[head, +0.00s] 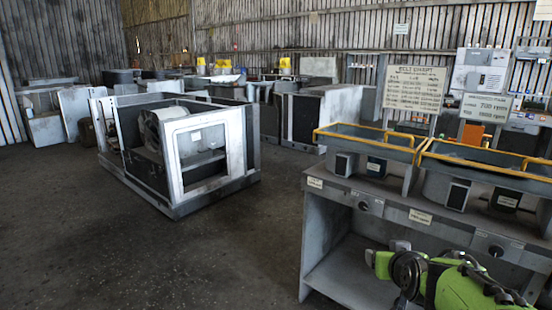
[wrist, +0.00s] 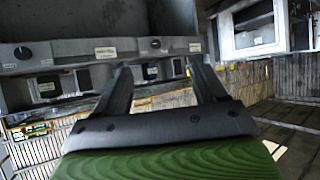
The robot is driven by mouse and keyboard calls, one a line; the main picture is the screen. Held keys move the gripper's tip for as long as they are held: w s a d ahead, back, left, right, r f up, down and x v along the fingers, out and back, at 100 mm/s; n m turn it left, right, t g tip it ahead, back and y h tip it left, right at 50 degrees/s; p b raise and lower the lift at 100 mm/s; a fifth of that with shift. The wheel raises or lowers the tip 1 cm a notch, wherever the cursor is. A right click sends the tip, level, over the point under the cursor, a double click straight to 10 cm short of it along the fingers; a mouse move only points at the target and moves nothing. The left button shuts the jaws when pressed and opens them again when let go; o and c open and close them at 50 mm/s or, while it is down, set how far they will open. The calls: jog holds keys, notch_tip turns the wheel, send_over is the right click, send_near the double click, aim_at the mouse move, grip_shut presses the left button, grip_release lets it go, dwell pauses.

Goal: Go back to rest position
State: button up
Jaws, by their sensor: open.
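My gripper (wrist: 160,70) shows in the wrist view with its two dark fingers spread apart and nothing between them. In the head view my green and black arm is at the lower right, in front of the workbench (head: 340,275); the fingertips cannot be made out there. The wrist view looks tilted or upside down, with the bench front (wrist: 75,55) and its knobs behind the fingers. No object is held.
A grey blower housing (head: 165,185) with an open frame stands on the floor at centre left. The bench carries yellow-railed trays (head: 350,138) and a sign board (head: 414,90). More machines stand behind. The dark floor (head: 190,265) in front of the housing is clear.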

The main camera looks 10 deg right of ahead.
jog(key=s+a+r+n+g+y, duration=0.2)
jog(key=s+a, duration=0.8)
jog(key=s+a+f+g+p, duration=0.1)
jog(key=s+a+g, duration=0.15)
jog(key=s, duration=0.65)
jog(key=s+a+f+g, duration=0.15)
jog(key=s+a, duration=0.25)
jog(key=s, duration=0.5)
notch_tip(320, 180, up, 17)
jog(key=p, duration=1.6)
jog(key=shift+w+d+f+n+y+p, duration=0.2)
jog(key=shift+w+d+n+y+p, duration=0.1)
jog(key=shift+w+y, duration=0.1)
